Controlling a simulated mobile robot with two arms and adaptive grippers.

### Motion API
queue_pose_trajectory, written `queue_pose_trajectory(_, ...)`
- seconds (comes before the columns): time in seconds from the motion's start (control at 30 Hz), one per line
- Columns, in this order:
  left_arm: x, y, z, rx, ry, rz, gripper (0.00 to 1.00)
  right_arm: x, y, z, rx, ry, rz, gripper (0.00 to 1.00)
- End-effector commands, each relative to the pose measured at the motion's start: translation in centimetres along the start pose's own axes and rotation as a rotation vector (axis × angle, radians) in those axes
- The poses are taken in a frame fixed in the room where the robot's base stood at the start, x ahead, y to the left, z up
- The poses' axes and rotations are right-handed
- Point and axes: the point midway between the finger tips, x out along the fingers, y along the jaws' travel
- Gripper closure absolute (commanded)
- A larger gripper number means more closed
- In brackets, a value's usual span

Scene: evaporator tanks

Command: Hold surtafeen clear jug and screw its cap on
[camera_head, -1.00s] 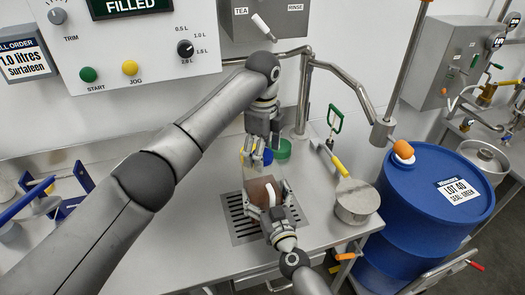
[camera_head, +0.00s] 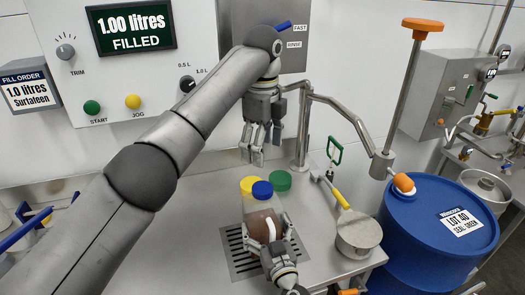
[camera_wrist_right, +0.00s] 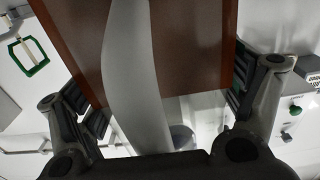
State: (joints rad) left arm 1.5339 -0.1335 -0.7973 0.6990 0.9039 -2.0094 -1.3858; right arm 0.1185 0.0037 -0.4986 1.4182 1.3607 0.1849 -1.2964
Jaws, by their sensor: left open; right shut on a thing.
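The clear jug (camera_head: 265,207) stands on the bench over a slotted drain plate, with brown liquid in its lower part and a pale handle at its front. A blue cap (camera_head: 262,189) sits at the jug's top; I cannot tell how tightly it is seated. My right gripper (camera_head: 268,231) is shut on the jug from the front. In the right wrist view, the brown-filled jug (camera_wrist_right: 195,45) and its pale handle lie between the fingers. My left gripper (camera_head: 259,152) is open and empty above the blue cap, clear of it.
A yellow cap (camera_head: 248,184) and a green cap (camera_head: 280,180) are behind the jug. A steel pan (camera_head: 358,237) with a yellow handle is to the right, before a blue drum (camera_head: 432,220). The panel display (camera_head: 132,28) reads 1.00 litres filled. A bent steel pipe (camera_head: 340,108) rises behind.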

Motion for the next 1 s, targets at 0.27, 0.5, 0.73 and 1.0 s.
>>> queue_pose_trajectory(0.27,0.0,0.0,0.0,0.000,0.000,-0.001,0.27,0.0,0.0,0.0,0.001,0.000,0.000,0.00)
queue_pose_trajectory(0.5,0.0,0.0,0.0,0.000,0.000,-0.001,0.27,0.0,0.0,0.0,0.000,0.000,0.000,0.00)
queue_pose_trajectory(0.73,0.0,0.0,0.0,-0.001,0.000,-0.001,0.27,-1.0,-0.1,0.1,0.002,0.000,0.000,0.00)
queue_pose_trajectory(1.0,0.0,0.0,0.0,0.000,0.000,-0.001,0.27,-5.2,0.0,0.1,0.003,-0.002,0.001,0.00)
